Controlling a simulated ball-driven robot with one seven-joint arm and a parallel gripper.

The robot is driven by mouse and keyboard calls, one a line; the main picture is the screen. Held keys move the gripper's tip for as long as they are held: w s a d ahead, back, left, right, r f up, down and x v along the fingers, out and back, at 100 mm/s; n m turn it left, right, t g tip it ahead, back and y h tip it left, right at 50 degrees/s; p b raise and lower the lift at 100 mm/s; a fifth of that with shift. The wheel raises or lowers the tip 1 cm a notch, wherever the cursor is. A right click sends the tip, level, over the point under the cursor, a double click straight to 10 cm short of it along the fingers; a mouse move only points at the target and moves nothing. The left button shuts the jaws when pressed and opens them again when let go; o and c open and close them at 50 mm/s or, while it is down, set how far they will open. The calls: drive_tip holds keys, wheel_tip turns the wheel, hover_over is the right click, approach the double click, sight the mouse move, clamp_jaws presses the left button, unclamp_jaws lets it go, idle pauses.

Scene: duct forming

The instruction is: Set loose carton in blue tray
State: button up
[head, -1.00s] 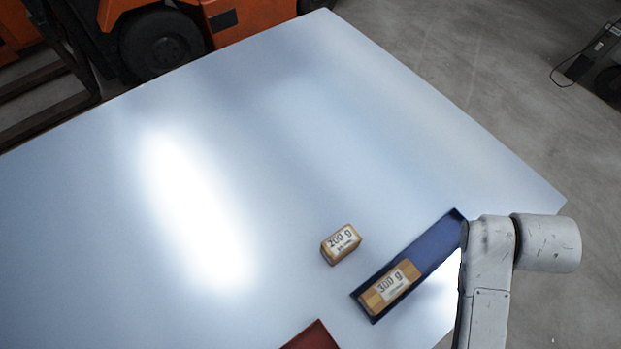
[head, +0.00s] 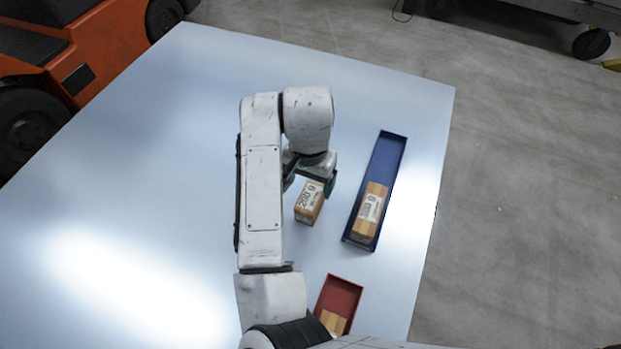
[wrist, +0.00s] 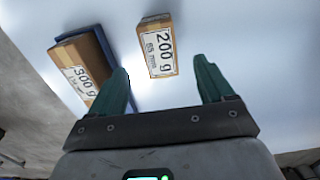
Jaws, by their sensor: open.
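The loose carton (head: 309,203), a brown box with a white "200 g" label, stands on the table left of the blue tray. It also shows in the wrist view (wrist: 157,47), beyond and between my fingertips. The blue tray (head: 385,152) is long and narrow and holds a "300 g" carton (head: 368,212) in its near half; its far half is empty. My gripper (head: 310,181) is open and empty, just beyond the loose carton in the head view, apart from it as far as I can tell. The wrist view shows both green fingers spread (wrist: 165,78).
A red tray (head: 340,296) with a carton (head: 333,322) in it lies at the near side, partly hidden by my arm. The pale table (head: 400,95) is otherwise clear. An orange forklift (head: 95,60) stands beyond its left edge.

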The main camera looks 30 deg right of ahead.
sight(310, 197)
wheel_tip(310, 197, down, 9)
drive_tip(key=b, duration=0.6)
drive_tip(key=shift+w+d+r, duration=0.1)
drive_tip(key=shift+d+r, duration=0.05)
drive_tip(key=shift+r, duration=0.05)
drive_tip(key=shift+c, duration=0.4)
drive_tip(key=c, duration=1.3)
drive_tip(key=shift+r, duration=0.1)
wheel_tip(310, 197, up, 9)
drive_tip(key=p, duration=0.8)
